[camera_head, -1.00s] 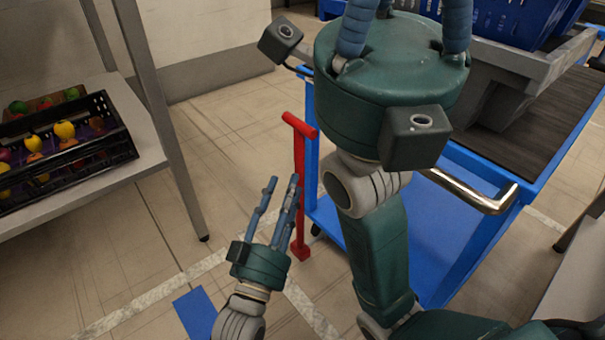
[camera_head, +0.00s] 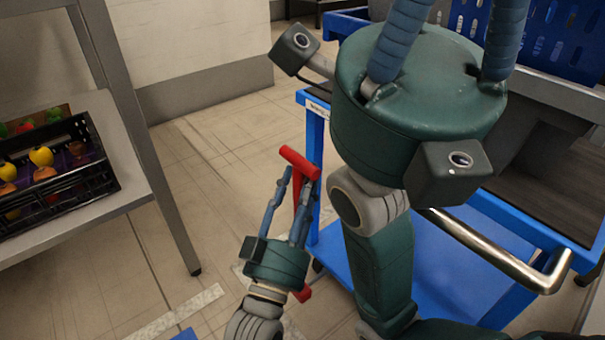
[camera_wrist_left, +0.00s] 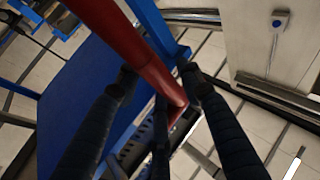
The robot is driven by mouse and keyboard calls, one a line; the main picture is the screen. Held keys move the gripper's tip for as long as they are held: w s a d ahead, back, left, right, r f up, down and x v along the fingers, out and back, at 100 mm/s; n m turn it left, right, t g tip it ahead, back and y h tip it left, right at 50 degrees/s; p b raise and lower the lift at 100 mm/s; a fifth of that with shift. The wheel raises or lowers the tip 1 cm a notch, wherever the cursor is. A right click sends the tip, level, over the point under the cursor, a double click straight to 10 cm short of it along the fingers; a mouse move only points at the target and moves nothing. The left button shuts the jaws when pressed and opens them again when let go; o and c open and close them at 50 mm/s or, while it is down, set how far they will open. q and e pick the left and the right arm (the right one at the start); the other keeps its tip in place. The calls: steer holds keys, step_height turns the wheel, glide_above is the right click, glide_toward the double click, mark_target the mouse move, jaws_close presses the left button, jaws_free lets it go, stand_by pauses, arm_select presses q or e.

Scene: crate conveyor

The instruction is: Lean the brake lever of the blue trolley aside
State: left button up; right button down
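The red brake lever (camera_head: 299,162) has a T-shaped top and stands at the near left corner of the blue trolley (camera_head: 338,262). My left gripper (camera_head: 298,182) is at the lever's upper part, just under the crossbar, with its fingers on both sides. In the left wrist view the red lever (camera_wrist_left: 141,58) runs between the spread dark fingers (camera_wrist_left: 158,78); a firm grip does not show. The gripper covers much of the lever's lower part. My right gripper's green palm and blue fingers (camera_head: 450,35) fill the upper right; its fingertips are outside the frame.
A black crate (camera_head: 65,190) of colourful produce stands on a grey table (camera_head: 140,180) at the left. The trolley's metal handle (camera_head: 490,250) juts out at the right. A blue crate (camera_head: 565,40) sits beyond it. The tiled floor between table and trolley is clear.

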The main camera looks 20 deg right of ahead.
arm_select(q)
steer(key=shift+c, duration=0.5)
jaws_close()
steer(key=s+d+f+m+h+p, duration=0.1)
steer(key=s+d+f+m+h, duration=0.1)
steer(key=s, duration=0.9)
steer(key=d+m+h, duration=0.1)
steer(key=d+m, duration=0.1)
steer(key=m, duration=0.1)
steer(key=shift+s+f+g+h, duration=0.2)
steer(key=shift+s+g+h, duration=0.1)
steer(key=shift+g, duration=0.1)
steer(key=shift+d, duration=0.15)
steer(key=shift+o, duration=0.5)
jaws_free()
steer(key=shift+s, duration=0.1)
steer(key=v, duration=0.7)
steer(key=shift+a, duration=0.2)
